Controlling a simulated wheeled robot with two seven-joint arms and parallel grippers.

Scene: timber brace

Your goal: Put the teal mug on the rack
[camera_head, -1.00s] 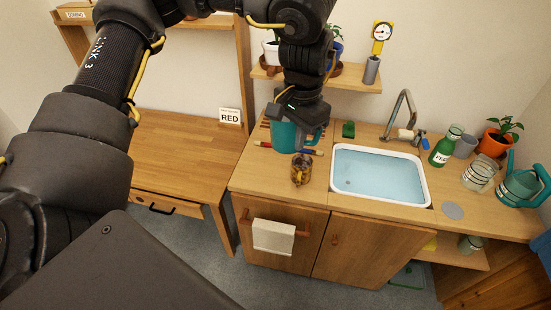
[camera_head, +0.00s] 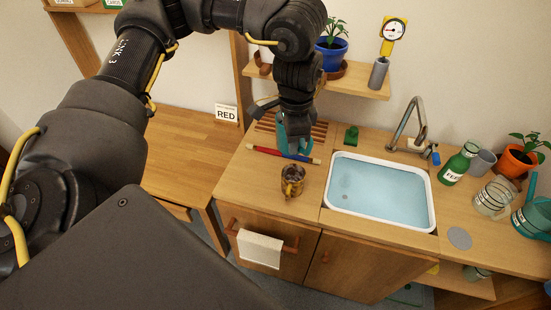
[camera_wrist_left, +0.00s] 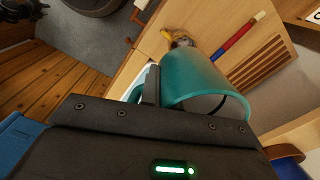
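The teal mug (camera_head: 283,134) is in my left gripper (camera_head: 294,132), partly hidden behind its fingers in the head view. In the left wrist view the mug (camera_wrist_left: 200,82) is large and close, beside a dark finger (camera_wrist_left: 151,86) on its handle side; the other finger is hidden. The wooden slatted rack (camera_head: 319,129) lies at the back of the counter, partly hidden by the gripper and mug. Its slats (camera_wrist_left: 258,66) also show past the mug in the wrist view. I cannot tell whether the mug touches the rack. My right gripper is out of view.
A red-and-blue rod (camera_head: 284,154) lies in front of the rack. The water-filled sink (camera_head: 432,205) and faucet (camera_head: 408,120) are to the right. A shelf with pots (camera_head: 360,88) is above the rack.

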